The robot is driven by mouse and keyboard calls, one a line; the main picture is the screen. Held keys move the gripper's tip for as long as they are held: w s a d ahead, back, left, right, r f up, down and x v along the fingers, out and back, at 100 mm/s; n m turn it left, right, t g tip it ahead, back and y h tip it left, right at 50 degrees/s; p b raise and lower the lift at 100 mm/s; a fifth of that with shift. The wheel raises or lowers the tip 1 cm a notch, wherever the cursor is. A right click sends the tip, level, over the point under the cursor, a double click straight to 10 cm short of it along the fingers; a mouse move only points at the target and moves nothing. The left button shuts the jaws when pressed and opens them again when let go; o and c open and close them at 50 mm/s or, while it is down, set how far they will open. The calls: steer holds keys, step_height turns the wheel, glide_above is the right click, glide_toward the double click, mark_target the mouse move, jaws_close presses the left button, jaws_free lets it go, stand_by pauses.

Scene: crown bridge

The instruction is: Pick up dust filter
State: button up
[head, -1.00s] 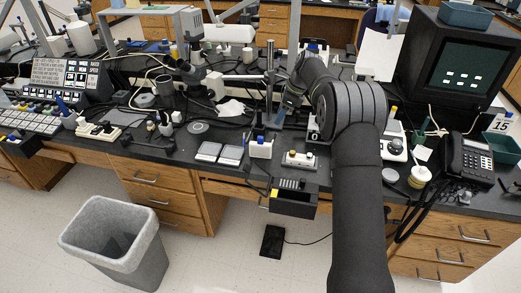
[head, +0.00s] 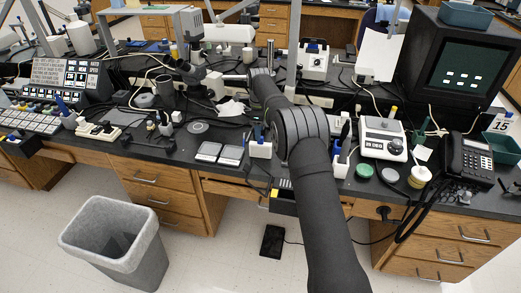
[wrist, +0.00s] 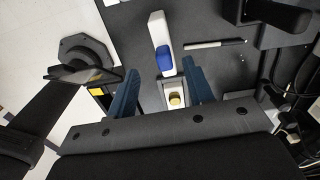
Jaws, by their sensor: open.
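In the wrist view my gripper (wrist: 160,66) is open, with two blue fingers set apart. A white piece with a blue block (wrist: 164,58) lies ahead, between the line of the fingertips. Nearer the palm, a small pale box with a yellow knob (wrist: 174,99) shows between the fingers, below them. I see no contact with either thing. I cannot tell for sure which thing is the dust filter. In the head view a white holder with a blue top (head: 260,148) stands at the bench front beside my arm. My arm hides part of the bench there, and the fingers are not clear.
The black bench is crowded. A white scale-like device (head: 383,138), a green lid (head: 364,171) and a telephone (head: 466,158) are right of my arm. A grey bin (head: 115,240) stands on the floor.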

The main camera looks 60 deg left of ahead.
mark_target(260, 143)
steer(key=f, duration=0.7)
steer(key=shift+w+f, duration=0.25)
steer(key=shift+w, duration=0.05)
jaws_close()
